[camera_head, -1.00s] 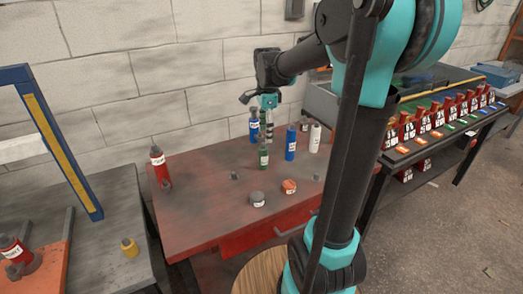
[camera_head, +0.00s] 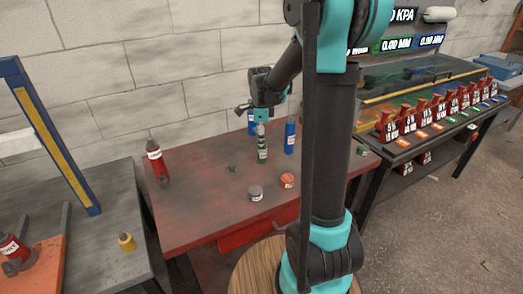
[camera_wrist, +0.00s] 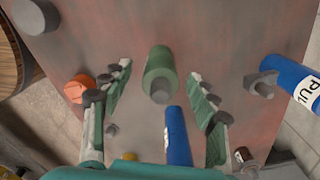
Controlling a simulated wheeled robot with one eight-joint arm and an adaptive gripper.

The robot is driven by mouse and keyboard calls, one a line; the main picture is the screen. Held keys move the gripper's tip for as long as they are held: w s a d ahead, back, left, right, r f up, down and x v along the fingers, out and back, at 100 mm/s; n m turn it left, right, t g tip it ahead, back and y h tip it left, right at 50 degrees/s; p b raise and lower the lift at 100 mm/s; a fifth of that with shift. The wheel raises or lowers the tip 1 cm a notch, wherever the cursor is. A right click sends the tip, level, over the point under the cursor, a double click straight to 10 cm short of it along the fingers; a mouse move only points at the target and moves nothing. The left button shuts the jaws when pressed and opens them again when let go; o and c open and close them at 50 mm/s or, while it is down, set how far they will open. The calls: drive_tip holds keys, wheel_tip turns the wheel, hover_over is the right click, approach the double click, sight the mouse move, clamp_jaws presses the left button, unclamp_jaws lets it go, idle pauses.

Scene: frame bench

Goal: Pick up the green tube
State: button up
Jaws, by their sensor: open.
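The green tube (camera_head: 262,156) stands upright on the red table (camera_head: 190,205), with a white label and a grey top. My gripper (camera_head: 262,130) is above it in the head view and hides its upper part. In the wrist view the green tube (camera_wrist: 160,66) lies ahead between the two fingers of my gripper (camera_wrist: 159,74). The fingers are spread wide, with a gap to the tube on both sides. Nothing is held.
A grey cap (camera_head: 255,193) and an orange cap (camera_head: 287,181) lie in front. A red bottle (camera_head: 157,162) stands at the table's left.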

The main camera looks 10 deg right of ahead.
drive_tip(key=shift+d+f, duration=0.2)
drive_tip(key=shift+f, duration=2.6)
clamp_jaws()
